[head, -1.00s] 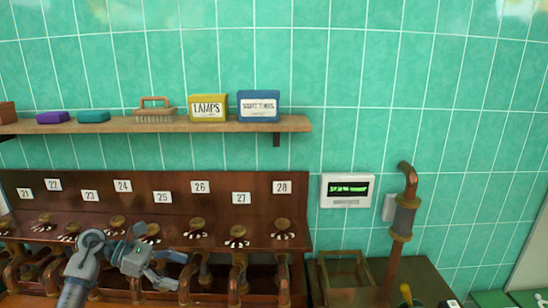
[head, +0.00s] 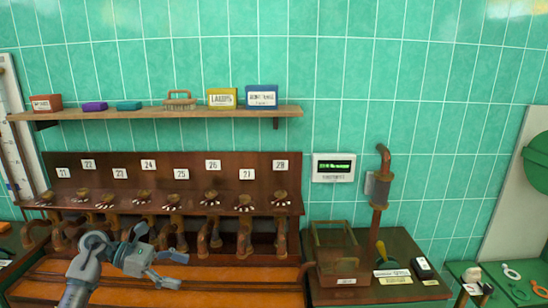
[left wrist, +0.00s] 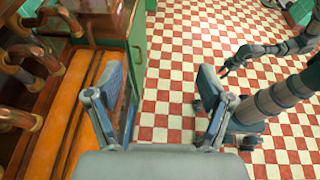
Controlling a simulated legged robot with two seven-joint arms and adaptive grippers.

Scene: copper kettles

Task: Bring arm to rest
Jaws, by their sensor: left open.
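My left gripper (head: 182,271) is grey-blue, open and empty. In the head view it is in front of the lower part of the wooden rack, above the orange-brown wooden surface. A dark jointed arm, which looks like my right one, reaches in at the right of that view. Its end (left wrist: 227,67) is small and dark, and I cannot tell how its jaws stand.
The wooden rack (head: 110,165) has numbered tags, knobs and copper pipes. A shelf (head: 150,112) above holds boxes and a brush. A wooden crate (head: 337,268) stands on a side table, right of my left gripper.

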